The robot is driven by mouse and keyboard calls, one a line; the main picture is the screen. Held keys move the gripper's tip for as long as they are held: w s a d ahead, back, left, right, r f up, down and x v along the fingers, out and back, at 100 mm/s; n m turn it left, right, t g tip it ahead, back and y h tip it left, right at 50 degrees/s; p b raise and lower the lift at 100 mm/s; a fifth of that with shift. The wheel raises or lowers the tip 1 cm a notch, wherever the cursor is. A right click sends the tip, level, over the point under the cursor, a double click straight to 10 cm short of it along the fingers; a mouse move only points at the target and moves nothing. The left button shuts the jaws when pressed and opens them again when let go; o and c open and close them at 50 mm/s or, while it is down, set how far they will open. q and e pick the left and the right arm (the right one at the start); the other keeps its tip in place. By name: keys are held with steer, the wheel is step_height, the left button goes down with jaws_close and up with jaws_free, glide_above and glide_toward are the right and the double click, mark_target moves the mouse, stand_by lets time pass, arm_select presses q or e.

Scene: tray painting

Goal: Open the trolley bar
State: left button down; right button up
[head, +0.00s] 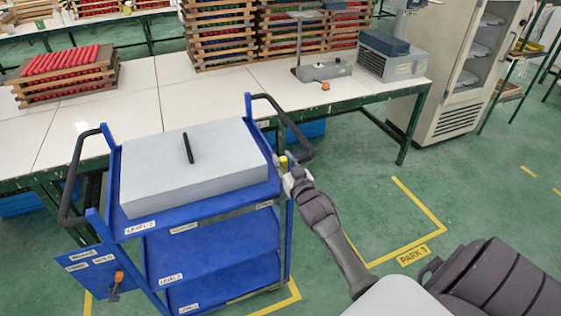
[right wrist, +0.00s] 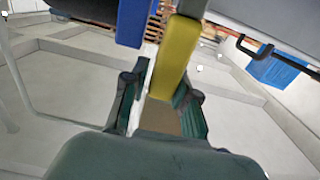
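A blue trolley (head: 213,208) with several shelves stands in front of the white-topped bench. It has black handles at both ends, and a grey box lies on its top shelf. A small yellow grip (head: 284,163) is at the trolley's right side, by the top shelf. My right gripper (head: 287,172) is at this grip. In the right wrist view the yellow grip (right wrist: 176,58) is large and reaches down between the fingers of my right gripper (right wrist: 160,90). The fingers look spread around it; firm contact is not visible. My left gripper is in no view.
The bench (head: 110,105) stands close behind the trolley, with stacked wooden racks (head: 222,30) and a grey device (head: 390,58) on it. An orange latch (head: 118,278) hangs at the trolley's lower left. Green floor with yellow markings (head: 425,215) is free to the right.

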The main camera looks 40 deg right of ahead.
steer(key=o, duration=0.3)
steer(key=shift+s+d, duration=0.1)
steer(key=shift+d, duration=0.15)
steer(key=shift+a, duration=0.15)
steer(key=shift+s+a, duration=0.1)
steer(key=shift+s, duration=0.2)
steer(key=v, duration=1.1)
steer(key=shift+s, duration=0.2)
